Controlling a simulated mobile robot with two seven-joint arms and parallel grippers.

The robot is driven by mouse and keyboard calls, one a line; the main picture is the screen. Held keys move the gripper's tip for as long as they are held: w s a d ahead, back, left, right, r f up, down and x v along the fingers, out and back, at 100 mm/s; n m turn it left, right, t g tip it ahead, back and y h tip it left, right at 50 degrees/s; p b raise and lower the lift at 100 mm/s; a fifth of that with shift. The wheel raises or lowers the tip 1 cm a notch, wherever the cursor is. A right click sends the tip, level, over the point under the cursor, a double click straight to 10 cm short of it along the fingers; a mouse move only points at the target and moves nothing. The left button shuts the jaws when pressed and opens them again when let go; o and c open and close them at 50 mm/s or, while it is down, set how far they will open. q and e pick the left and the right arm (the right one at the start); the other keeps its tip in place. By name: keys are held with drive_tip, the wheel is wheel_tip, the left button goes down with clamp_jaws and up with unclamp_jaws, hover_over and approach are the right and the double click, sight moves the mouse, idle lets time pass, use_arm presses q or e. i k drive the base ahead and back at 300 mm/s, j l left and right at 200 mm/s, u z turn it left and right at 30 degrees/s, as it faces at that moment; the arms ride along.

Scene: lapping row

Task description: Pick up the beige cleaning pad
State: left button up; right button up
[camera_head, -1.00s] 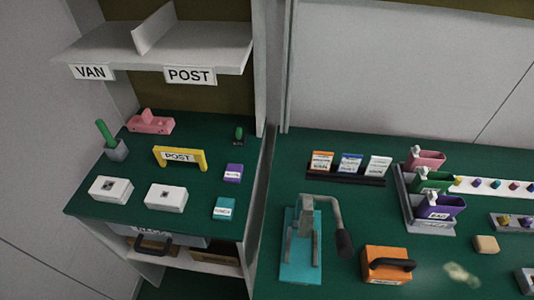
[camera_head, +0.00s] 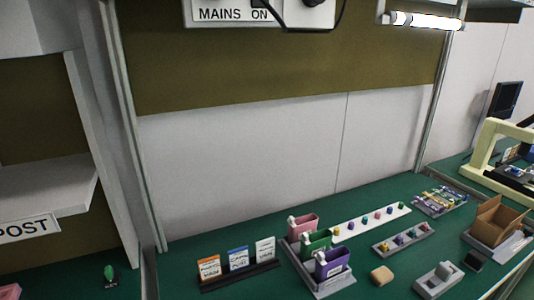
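A small beige block (camera_head: 382,275), which looks like the cleaning pad, lies on the green bench top (camera_head: 230,290) near the bottom of the head view. It sits right of the purple bin and left of a grey device. Nothing covers it. Neither of my grippers shows in this view.
A grey tray with pink (camera_head: 302,226), green (camera_head: 317,242) and purple (camera_head: 332,263) bins stands left of the pad. A grey device (camera_head: 438,280) is close on its right. Behind are a small-parts tray (camera_head: 403,237), a white strip (camera_head: 370,221) and an open cardboard box (camera_head: 496,220).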

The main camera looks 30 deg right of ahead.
sight(382, 276)
drive_tip(key=l+z, duration=0.15)
drive_tip(key=z, duration=0.25)
drive_tip(key=l+z, duration=0.15)
drive_tip(key=z, duration=0.3)
drive_tip(key=l+z, duration=0.15)
drive_tip(key=z, duration=0.25)
drive_tip(key=l+z, duration=0.15)
drive_tip(key=z, duration=0.25)
drive_tip(key=u, duration=2.65)
drive_tip(key=z, duration=2.65)
